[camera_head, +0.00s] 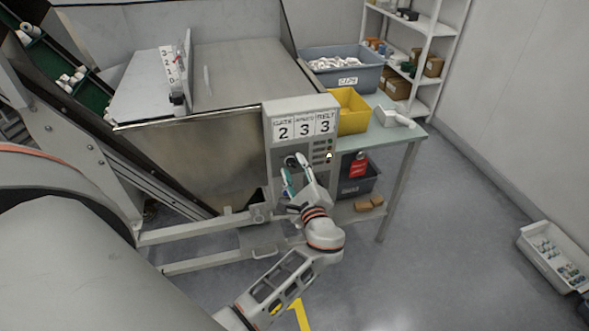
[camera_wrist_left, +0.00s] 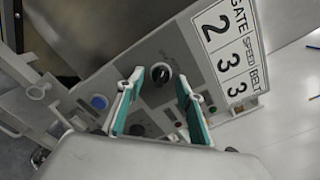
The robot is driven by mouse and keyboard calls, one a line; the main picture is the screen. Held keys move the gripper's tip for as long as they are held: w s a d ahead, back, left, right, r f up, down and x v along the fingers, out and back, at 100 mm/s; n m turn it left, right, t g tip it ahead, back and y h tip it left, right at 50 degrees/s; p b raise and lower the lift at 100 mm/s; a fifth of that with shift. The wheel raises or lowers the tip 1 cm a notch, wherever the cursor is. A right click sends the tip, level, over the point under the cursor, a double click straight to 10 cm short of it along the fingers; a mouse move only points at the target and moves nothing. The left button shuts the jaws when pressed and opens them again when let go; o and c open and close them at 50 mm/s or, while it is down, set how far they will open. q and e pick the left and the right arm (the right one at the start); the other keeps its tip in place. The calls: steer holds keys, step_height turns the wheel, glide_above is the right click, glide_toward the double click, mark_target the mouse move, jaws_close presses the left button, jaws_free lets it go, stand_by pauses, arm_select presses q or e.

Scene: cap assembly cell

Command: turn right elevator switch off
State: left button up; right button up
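The grey control panel (camera_head: 302,147) is on the front of the metal hopper, under a sign reading 2, 3, 3. Which control is the right elevator switch is not readable. My left gripper (camera_head: 293,165) is in front of the panel. In the left wrist view its teal-padded fingers (camera_wrist_left: 160,83) are apart, with the black knob showing between their tips; contact is not clear. My right gripper is not in view.
A hopper (camera_head: 190,155) and inclined green conveyors (camera_head: 45,65) stand at left. The floor at right is mostly clear.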

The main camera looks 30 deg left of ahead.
arm_select(q)
steer(key=v, duration=0.7)
steer(key=shift+s+d, duration=0.2)
